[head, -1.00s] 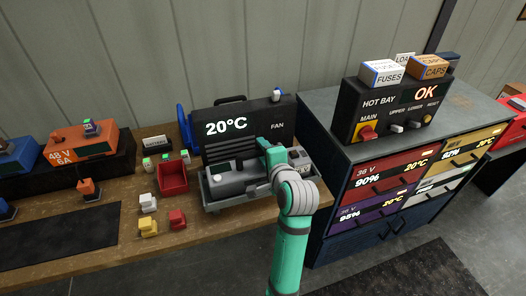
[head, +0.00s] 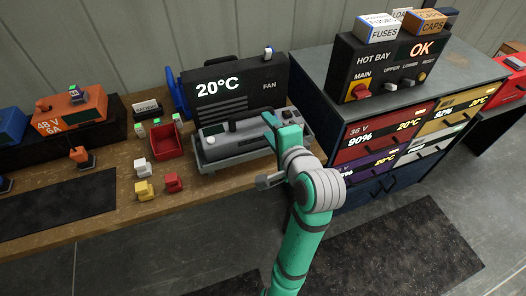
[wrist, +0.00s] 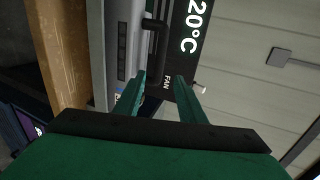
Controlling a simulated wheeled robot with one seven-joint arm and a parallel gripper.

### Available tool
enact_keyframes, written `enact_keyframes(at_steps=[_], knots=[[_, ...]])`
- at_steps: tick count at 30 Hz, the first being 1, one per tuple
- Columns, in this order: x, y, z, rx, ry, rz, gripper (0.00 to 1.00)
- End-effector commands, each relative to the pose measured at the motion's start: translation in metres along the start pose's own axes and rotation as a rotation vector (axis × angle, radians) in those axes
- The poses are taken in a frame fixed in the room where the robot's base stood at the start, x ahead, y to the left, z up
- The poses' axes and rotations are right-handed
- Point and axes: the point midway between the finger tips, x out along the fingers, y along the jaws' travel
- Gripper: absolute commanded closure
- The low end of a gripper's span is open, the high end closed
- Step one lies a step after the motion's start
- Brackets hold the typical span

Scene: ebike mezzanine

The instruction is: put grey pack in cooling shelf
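The grey pack (head: 222,143), with a dark handle on top, lies lengthwise in the grey tray of the cooling shelf (head: 212,170). The black fan unit (head: 262,88) reading 20°C stands behind it. My gripper (head: 277,122) is above the right end of the pack and hides part of it. In the wrist view my gripper (wrist: 160,85) has its two green fingers apart, and no held object shows between them. The pack also shows there (wrist: 128,45), left of and beyond the fingers. Whether a finger touches it I cannot tell.
A red bin (head: 167,142) and small white, yellow and red blocks stand left of the tray on the wooden bench (head: 110,190). An orange 48 V charger (head: 72,110) is farther left. The blue drawer cabinet (head: 335,90) with the hot bay box (head: 385,65) stands close on the right.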

Motion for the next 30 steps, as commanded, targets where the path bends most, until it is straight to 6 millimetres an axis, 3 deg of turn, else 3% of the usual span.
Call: enact_keyframes(at_steps=[5, 8, 14, 20, 30], knots=[[0.001, 0.008, 0.001, -0.007, 0.005, 0.0, 0.64], [0.005, 0.028, 0.003, -0.032, 0.021, 0.001, 0.64], [0.008, 0.089, 0.01, -0.14, 0.089, 0.003, 0.64], [-0.003, 0.151, 0.02, -0.287, 0.161, 0.019, 0.64], [-0.053, 0.243, 0.047, -0.595, 0.264, 0.079, 0.64]])
